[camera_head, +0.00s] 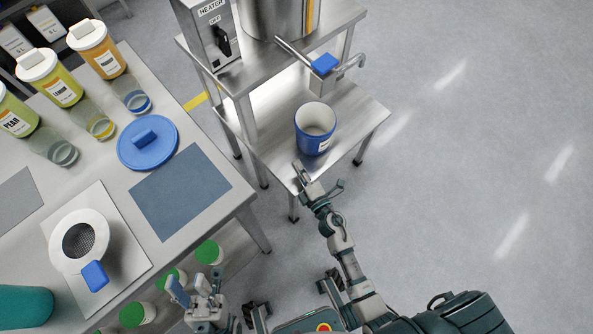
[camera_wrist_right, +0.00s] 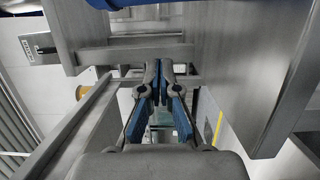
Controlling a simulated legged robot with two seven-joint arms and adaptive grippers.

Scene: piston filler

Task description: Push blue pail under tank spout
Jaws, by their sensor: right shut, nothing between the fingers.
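The blue pail (camera_head: 314,140) stands upright on the lower metal shelf (camera_head: 352,118), its pale inside facing up. The tank (camera_head: 272,14) sits on the upper shelf, and its spout (camera_head: 350,66) with a blue valve handle (camera_head: 324,64) juts out above and slightly right of the pail. My right gripper (camera_head: 300,172) is shut and empty at the shelf's front edge, just below and left of the pail; contact cannot be told. Its closed fingers show in the right wrist view (camera_wrist_right: 162,100), with a blue strip along the top edge. My left gripper (camera_head: 194,290) is open and empty at the bottom.
A worktable at left holds a blue lid (camera_head: 148,142), a blue-grey mat (camera_head: 180,192), a strainer (camera_head: 80,240) and several labelled bottles. Green-capped jars (camera_head: 208,252) stand beneath it. A heater box (camera_head: 210,35) is beside the tank. The floor at right is clear.

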